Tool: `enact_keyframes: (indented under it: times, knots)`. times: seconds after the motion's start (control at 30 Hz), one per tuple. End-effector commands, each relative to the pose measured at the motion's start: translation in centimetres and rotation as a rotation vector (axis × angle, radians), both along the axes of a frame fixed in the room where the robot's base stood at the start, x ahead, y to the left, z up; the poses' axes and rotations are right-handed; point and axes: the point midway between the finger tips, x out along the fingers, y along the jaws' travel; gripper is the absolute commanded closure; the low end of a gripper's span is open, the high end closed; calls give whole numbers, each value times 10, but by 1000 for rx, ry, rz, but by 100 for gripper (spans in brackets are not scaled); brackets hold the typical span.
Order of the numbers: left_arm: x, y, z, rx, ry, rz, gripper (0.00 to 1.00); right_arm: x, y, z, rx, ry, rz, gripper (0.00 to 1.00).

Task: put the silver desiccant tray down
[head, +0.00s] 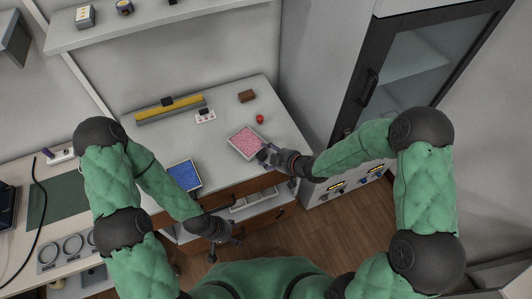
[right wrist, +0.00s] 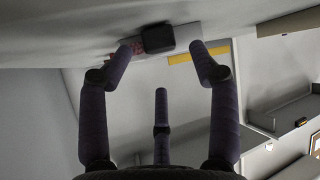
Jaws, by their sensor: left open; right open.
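A shallow silver-rimmed tray (head: 233,147) of pink beads lies on the white worktop near its front edge in the head view. A similar tray (head: 168,178) of blue beads lies to its left. I cannot tell which of them is the silver desiccant tray. My right gripper (head: 265,156) is open, with its fingers at the right front edge of the pink tray; whether they touch it is unclear. In the right wrist view its fingers (right wrist: 167,50) stand apart with nothing held between them. My left gripper (head: 224,243) is open and empty, low in front of the cabinet.
A drawer (head: 262,203) stands open below the worktop. A yellow bar (head: 170,109), a white switch box (head: 205,117), a brown block (head: 247,96) and a red knob (head: 260,119) sit further back. A glass-door cabinet (head: 410,75) stands right. Worktop between the trays is clear.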

Motion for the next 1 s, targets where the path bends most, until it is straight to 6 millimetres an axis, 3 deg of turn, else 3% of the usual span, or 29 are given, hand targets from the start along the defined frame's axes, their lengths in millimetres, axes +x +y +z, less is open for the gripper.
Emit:
enact_keyframes:
  times: [0.3, 0.63, 0.77, 1.0]
  knots:
    - [0, 0, 18, 0, 1, 0, 39, -40, -38, 40, 0, -2, -6, 39]
    - [0, 0, 25, 0, 1, 0, 39, -62, -56, 56, 3, 1, -6, 39]
    - [0, 0, 26, 0, 1, 0, 39, -67, -57, 44, 27, 70, -49, 39]
    - [0, 0, 25, 0, 1, 0, 39, -93, -56, -19, 126, 415, -295, 39]
